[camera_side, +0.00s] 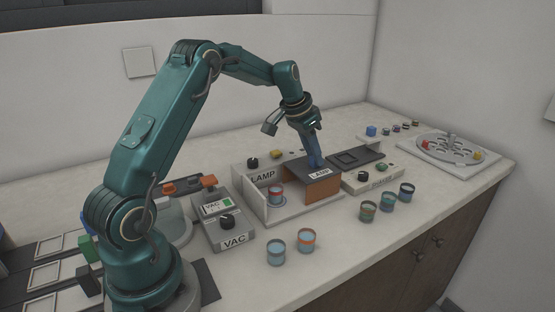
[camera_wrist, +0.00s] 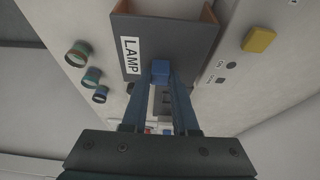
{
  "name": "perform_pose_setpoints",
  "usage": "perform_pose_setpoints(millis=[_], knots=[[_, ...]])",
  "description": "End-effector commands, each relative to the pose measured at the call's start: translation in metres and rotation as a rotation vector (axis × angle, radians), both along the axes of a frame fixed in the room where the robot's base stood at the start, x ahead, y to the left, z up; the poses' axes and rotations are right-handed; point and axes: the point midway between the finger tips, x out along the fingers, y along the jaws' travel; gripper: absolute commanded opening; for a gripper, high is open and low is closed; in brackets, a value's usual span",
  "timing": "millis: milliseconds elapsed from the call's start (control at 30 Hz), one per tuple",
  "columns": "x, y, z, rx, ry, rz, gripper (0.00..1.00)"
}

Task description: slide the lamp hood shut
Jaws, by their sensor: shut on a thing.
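The lamp hood (camera_side: 323,188) is a dark grey cover with orange-brown sides and a LAMP label. It stands over the right part of the pale lamp station (camera_side: 262,212). A cup with a red band (camera_side: 275,194) stands uncovered in the left part of the station, beside the hood. In the wrist view the hood (camera_wrist: 185,35) fills the top middle, with a small blue knob (camera_wrist: 160,70) at its edge. My gripper (camera_side: 315,164) points down at the hood's top. Its blue fingers (camera_wrist: 161,82) are shut on the knob.
A VAC box (camera_side: 232,240) with a black knob stands left of the station. Two cups (camera_side: 276,252) stand in front, and three more (camera_side: 387,202) stand to the right. A control box (camera_side: 372,178) and a round carousel (camera_side: 450,147) are farther right.

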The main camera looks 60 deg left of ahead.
Motion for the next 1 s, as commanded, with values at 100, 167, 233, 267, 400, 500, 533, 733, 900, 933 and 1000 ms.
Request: perform_pose_setpoints(millis=[100, 167, 233, 267, 400, 500, 533, 733, 900, 933, 1000], knots=[[-0.013, 0.001, 0.002, 0.0, -0.002, 0.002, 0.0], [-0.02, 0.001, 0.002, 0.0, -0.002, 0.002, 0.0], [-0.028, 0.001, 0.002, 0.0, -0.002, 0.002, 0.0], [-0.031, 0.001, 0.002, 0.001, -0.003, 0.004, 0.0], [-0.048, 0.001, 0.002, 0.001, -0.004, 0.004, 0.0], [-0.061, 0.001, 0.002, 0.002, -0.004, 0.003, 0.0], [-0.065, 0.001, 0.002, 0.002, -0.005, 0.005, 0.0], [-0.091, 0.002, 0.002, 0.003, -0.006, 0.006, 0.0], [-0.103, 0.002, 0.002, 0.006, -0.007, 0.005, 0.0], [-0.104, 0.001, 0.002, 0.006, -0.006, 0.005, 0.0], [-0.106, 0.001, 0.002, 0.005, -0.005, 0.003, 0.0]])
